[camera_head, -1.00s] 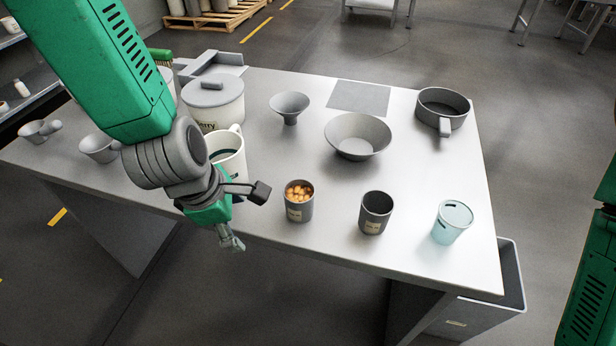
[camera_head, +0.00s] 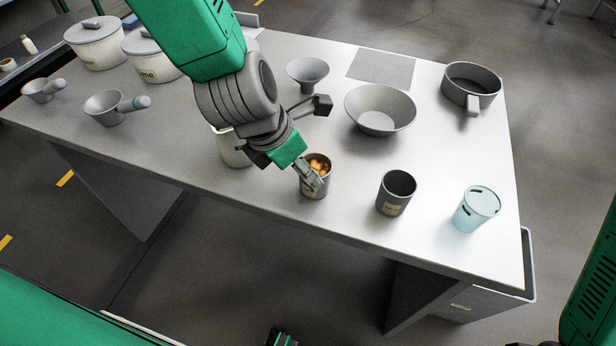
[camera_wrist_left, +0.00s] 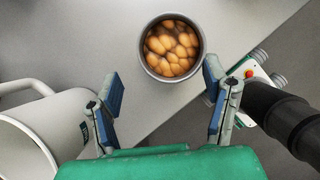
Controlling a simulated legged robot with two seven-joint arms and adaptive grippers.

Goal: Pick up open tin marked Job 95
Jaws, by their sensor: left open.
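An open dark grey tin (camera_head: 318,190) filled with orange-brown candies stands upright near the table's front edge; its label is too small to read. In the left wrist view the tin (camera_wrist_left: 172,48) shows from above, its round mouth just beyond the fingertips. My left gripper (camera_head: 312,178) is over the near side of this tin and partly covers it. In the left wrist view the gripper (camera_wrist_left: 160,82) is open, with its two blue-padded fingers apart and nothing between them. A second open dark tin (camera_head: 396,194), seemingly empty, stands to the right; its label is unreadable too. My right gripper is not seen.
A white mug (camera_wrist_left: 28,135) stands close on the left of the gripper. A translucent blue lidded cup (camera_head: 476,210) is at the right. A wide bowl (camera_head: 380,112), a funnel (camera_head: 307,72) and a handled pan (camera_head: 471,85) stand behind. The table's front edge (camera_head: 260,206) is near.

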